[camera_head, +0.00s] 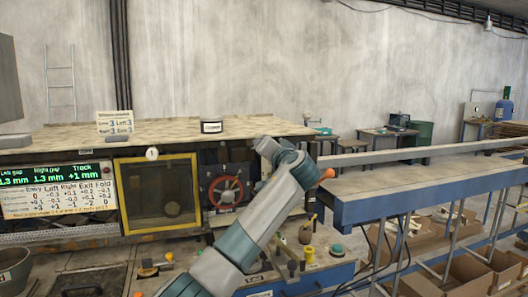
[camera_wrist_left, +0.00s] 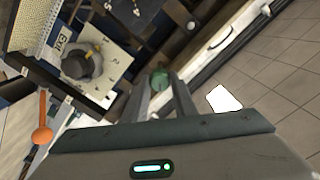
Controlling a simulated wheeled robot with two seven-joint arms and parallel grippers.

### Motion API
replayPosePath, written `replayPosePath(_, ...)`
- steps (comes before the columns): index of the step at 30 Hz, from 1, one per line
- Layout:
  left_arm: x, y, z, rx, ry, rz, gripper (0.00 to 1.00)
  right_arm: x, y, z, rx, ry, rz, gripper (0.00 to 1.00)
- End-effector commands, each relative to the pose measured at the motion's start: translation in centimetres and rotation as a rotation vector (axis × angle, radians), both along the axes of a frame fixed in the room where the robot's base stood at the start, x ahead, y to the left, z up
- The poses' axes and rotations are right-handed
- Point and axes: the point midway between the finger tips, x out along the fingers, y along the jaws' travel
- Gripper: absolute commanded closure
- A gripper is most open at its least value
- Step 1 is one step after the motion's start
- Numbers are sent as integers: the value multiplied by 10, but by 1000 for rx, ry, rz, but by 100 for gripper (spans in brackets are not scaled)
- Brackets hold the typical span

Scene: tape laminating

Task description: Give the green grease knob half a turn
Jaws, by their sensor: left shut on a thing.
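The green grease knob (camera_wrist_left: 160,78) shows in the left wrist view as a small round green thing between the tips of my left gripper (camera_wrist_left: 162,88). The gripper is shut on it, and the two fingers cover part of its sides. How far the knob is turned cannot be told. In the head view my left arm reaches up in front of the machine; its own wrist hides the fingers and the held knob there. My right gripper is in neither view.
Beside the knob is a pale dial plate (camera_wrist_left: 105,72) with a grey knob (camera_wrist_left: 77,64). An orange ball handle (camera_wrist_left: 42,135) stands nearby. The head view shows a red handwheel (camera_head: 226,191), a yellow-framed window (camera_head: 158,195) and a blue-sided conveyor (camera_head: 400,200) on the right.

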Motion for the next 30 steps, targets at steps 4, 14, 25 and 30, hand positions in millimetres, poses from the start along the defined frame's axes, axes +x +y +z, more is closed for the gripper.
replayPosePath(4,0,-1,-1,131,45,-1,98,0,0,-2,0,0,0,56)
replayPosePath(14,0,-1,-1,429,142,-1,98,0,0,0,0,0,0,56)
replayPosePath(25,0,-1,-1,765,250,-1,98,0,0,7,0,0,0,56)
replayPosePath(30,0,-1,-1,919,300,-2,98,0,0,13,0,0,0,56)
